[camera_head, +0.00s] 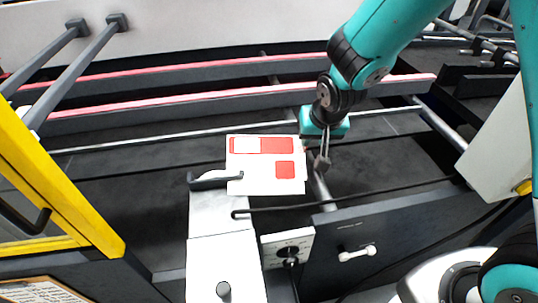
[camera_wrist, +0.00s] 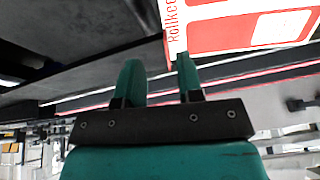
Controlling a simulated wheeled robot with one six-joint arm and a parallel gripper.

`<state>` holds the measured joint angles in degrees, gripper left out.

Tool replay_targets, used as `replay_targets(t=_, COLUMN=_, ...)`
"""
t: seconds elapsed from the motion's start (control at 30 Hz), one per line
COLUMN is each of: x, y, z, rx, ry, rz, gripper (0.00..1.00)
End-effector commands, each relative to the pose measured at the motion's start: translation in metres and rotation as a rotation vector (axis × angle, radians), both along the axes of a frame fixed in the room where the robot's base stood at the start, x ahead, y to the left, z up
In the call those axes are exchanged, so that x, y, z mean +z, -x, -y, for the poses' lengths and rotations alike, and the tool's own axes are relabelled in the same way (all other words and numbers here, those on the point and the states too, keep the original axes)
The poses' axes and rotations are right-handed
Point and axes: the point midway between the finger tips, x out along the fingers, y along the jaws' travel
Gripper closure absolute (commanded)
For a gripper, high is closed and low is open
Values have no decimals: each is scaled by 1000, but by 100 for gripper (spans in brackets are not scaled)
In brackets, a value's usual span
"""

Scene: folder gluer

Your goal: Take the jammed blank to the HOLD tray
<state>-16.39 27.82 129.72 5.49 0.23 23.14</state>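The blank, a flat white and red carton (camera_head: 265,180), lies on the machine just left of my gripper (camera_head: 322,163) in the head view. In the wrist view the printed carton (camera_wrist: 240,28) fills the upper right, with part of the lettering "Rollkco" on its edge. My gripper (camera_wrist: 158,60) shows there with two teal fingers apart and nothing clearly between them. The right fingertip overlaps the carton's near corner in the picture; I cannot tell whether they touch. I cannot make out a HOLD tray in either view.
A yellow frame (camera_head: 70,190) is at left. Red-edged rails (camera_head: 180,105) cross behind.

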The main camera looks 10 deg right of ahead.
Motion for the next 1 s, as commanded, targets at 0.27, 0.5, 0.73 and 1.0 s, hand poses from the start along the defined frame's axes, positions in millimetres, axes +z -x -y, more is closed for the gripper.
replay_targets(t=0.27, x=-34, y=-13, z=-7, rx=0, ry=2, rz=-4, gripper=66)
replay_targets(t=0.5, x=-45, y=-18, z=-8, rx=1, ry=0, rz=-1, gripper=66)
replay_targets(t=0.73, x=-45, y=-18, z=-8, rx=1, ry=0, rz=-1, gripper=89)
replay_targets(t=1.0, x=-45, y=-18, z=-8, rx=1, ry=0, rz=-1, gripper=100)
